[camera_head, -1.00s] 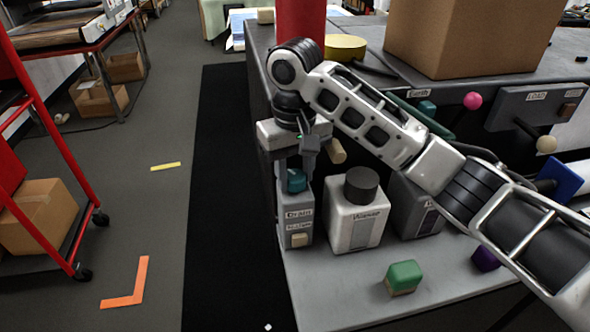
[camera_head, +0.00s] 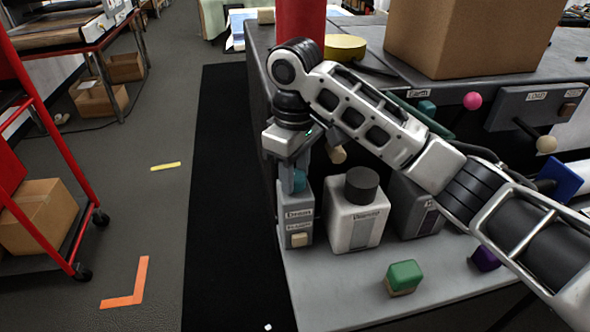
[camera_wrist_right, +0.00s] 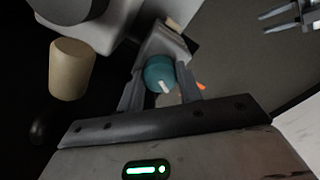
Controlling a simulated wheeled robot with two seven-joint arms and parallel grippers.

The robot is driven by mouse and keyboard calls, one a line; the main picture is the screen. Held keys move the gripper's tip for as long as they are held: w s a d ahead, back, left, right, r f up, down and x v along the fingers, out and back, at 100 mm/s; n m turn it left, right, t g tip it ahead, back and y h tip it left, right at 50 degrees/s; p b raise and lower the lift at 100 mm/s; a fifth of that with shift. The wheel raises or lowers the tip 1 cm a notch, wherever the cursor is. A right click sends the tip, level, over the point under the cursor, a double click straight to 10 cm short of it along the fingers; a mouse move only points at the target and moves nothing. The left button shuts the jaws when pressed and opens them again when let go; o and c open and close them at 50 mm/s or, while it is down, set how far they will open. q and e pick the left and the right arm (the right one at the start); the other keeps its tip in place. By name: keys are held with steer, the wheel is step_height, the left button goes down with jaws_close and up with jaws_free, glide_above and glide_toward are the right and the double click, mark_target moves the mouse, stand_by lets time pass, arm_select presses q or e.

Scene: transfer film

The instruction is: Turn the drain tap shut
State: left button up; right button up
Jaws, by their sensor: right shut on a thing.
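The drain tap is a teal knob (camera_head: 299,182) on top of a grey box labelled Drain (camera_head: 297,228) at the counter's front left corner. My right gripper (camera_head: 302,172) points down over it and is shut on it. In the right wrist view the teal knob (camera_wrist_right: 160,74), with a white mark on its top, sits between the two fingers (camera_wrist_right: 160,90). The finger hides part of the knob in the head view. My left gripper (camera_wrist_right: 284,17) shows only at the top right of the wrist view, its two fingers apart and empty.
A white container with a dark cap (camera_head: 356,213) stands close right of the Drain box. A tan knob (camera_head: 338,154) sticks out just behind the gripper. A green block (camera_head: 403,277) and a purple knob (camera_head: 486,258) are further right. The counter front (camera_head: 340,290) is clear.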

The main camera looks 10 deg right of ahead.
mark_target(295, 175)
steer(key=shift+r, duration=0.1)
steer(key=o, duration=1)
step_height(295, 175, up, 16)
